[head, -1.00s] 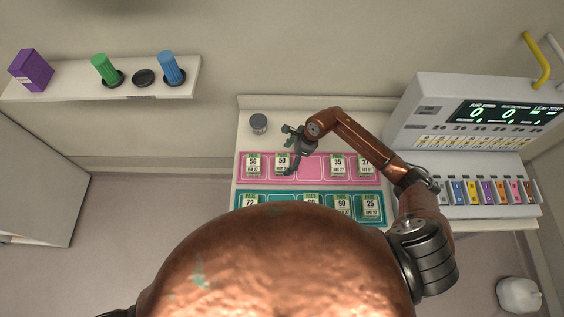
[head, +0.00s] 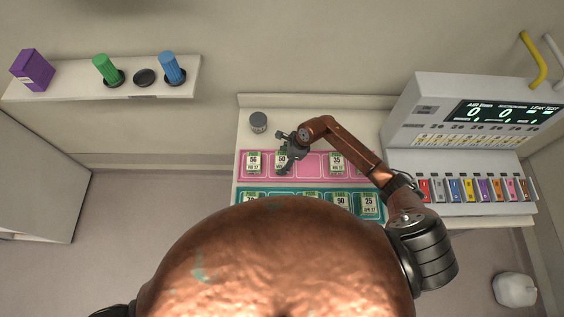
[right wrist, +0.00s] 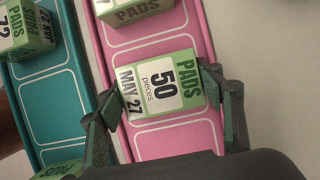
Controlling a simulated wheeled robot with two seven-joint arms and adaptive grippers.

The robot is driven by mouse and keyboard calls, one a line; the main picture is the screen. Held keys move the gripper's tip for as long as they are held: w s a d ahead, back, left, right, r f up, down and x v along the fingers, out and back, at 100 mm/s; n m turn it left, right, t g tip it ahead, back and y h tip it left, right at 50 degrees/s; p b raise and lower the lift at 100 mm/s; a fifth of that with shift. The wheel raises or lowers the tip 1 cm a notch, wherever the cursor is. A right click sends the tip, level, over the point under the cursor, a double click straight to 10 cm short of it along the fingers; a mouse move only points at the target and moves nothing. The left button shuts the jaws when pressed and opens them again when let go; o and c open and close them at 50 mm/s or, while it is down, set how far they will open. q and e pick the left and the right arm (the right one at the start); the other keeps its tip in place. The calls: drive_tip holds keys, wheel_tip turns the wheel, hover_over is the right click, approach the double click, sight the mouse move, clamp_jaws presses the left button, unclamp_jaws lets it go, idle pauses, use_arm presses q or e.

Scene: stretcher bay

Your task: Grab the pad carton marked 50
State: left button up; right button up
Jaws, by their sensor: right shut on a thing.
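The pad carton marked 50 (head: 281,160) stands in the pink tray (head: 310,178), in a slot right of the carton marked 56. It is white and green, and the right wrist view shows its face with "PADS", "50 pieces" and "MAY 27" (right wrist: 160,84). My right gripper (head: 287,161) is over it; in the right wrist view its fingers (right wrist: 167,103) are on two opposite sides of the carton, shut on it. The carton appears to be still at its slot; I cannot tell if it is lifted. My left gripper is not in view.
Cartons marked 56 (head: 254,162) and 35 (head: 337,162) stand in the pink tray. A teal tray (head: 322,194) with more cartons lies in front. A grey tin (head: 258,122) stands behind. A leak-test console (head: 440,110) is at right.

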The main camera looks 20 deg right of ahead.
drive_tip(key=c, duration=0.6)
drive_tip(key=shift+c, duration=0.3)
drive_tip(key=shift+r, duration=0.1)
